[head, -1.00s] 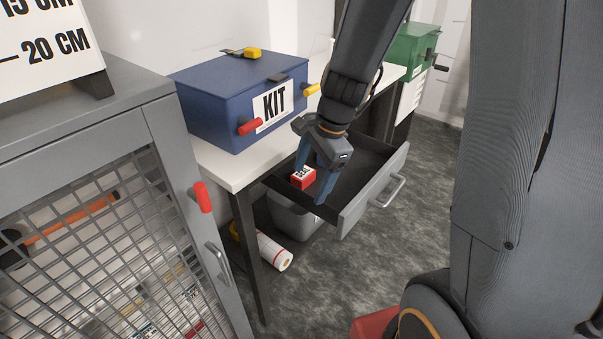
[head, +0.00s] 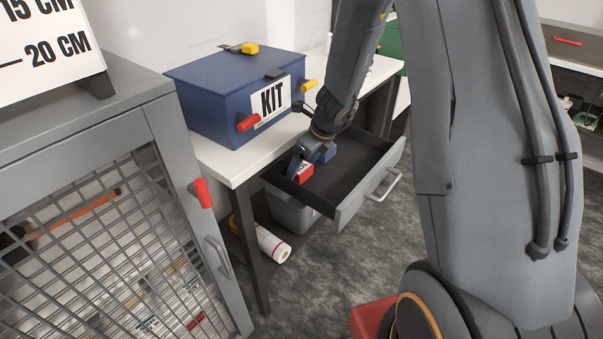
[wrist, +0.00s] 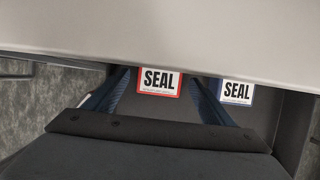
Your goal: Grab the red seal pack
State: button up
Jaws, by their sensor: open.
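The red seal pack (head: 305,173), a small box with a white "SEAL" label, lies in the open drawer (head: 349,209). In the wrist view the red pack (wrist: 158,82) shows between the two blue fingers. My gripper (head: 299,168) is open and low in the drawer, with a finger on each side of the pack. I cannot tell whether the fingers touch it. A blue-edged seal pack (wrist: 236,92) lies just right of the right finger in the wrist view. The far part of the red pack is hidden under a pale edge in the wrist view.
A blue KIT box (head: 236,95) stands on the white bench (head: 232,166) above the drawer. The pale bench edge (wrist: 170,45) crosses close over the fingers. A grey mesh cabinet (head: 120,110) stands at left. A white roll (head: 273,244) lies below.

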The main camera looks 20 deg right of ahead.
jog(key=shift+x, duration=1)
jog(key=shift+r, duration=0.1)
jog(key=c, duration=1.2)
jog(key=shift+r, duration=0.1)
